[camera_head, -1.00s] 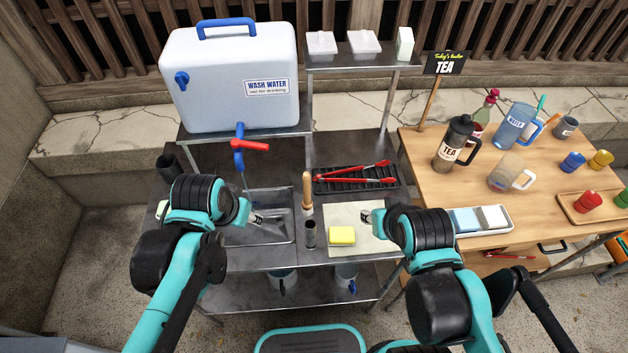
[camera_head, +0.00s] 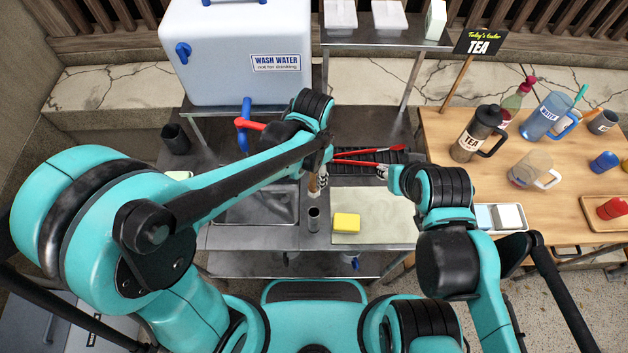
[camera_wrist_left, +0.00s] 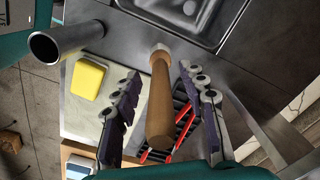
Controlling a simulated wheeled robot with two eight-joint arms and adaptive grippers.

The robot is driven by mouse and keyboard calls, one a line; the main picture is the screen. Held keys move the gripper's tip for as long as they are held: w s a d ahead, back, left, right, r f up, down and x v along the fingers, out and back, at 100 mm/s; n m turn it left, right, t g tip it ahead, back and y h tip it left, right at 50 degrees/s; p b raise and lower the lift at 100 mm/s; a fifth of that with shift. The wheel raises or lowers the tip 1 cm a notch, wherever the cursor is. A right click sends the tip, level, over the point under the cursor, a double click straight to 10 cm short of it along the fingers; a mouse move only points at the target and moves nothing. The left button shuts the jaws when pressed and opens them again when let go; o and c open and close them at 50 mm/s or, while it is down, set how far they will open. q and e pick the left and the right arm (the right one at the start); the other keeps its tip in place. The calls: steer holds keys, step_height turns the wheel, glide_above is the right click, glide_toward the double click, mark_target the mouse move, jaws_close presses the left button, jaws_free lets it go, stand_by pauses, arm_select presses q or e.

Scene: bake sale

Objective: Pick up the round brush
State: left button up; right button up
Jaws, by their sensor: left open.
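The round brush (camera_wrist_left: 160,100) shows as a wooden handle in the left wrist view, pointing up toward the camera; its head is hidden. In the head view only a sliver of the handle (camera_head: 313,186) shows beside the sink, behind my left gripper (camera_head: 321,179). In the left wrist view my left gripper (camera_wrist_left: 160,73) is open, with one finger on each side of the handle. Gaps show between the handle and both fingers. My right gripper (camera_head: 383,172) is beside the black rack, and its jaws are too small to read.
A metal cylinder (camera_head: 314,219) stands just in front of the brush. A yellow sponge (camera_head: 346,223) lies on a pale board (camera_head: 384,222). The sink (camera_head: 256,207) is left of the brush. Red tongs (camera_head: 354,162) lie on the black rack behind.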

arm_select(q)
step_height(320, 180, down, 2)
steer(key=shift+f, duration=0.15)
jaws_close()
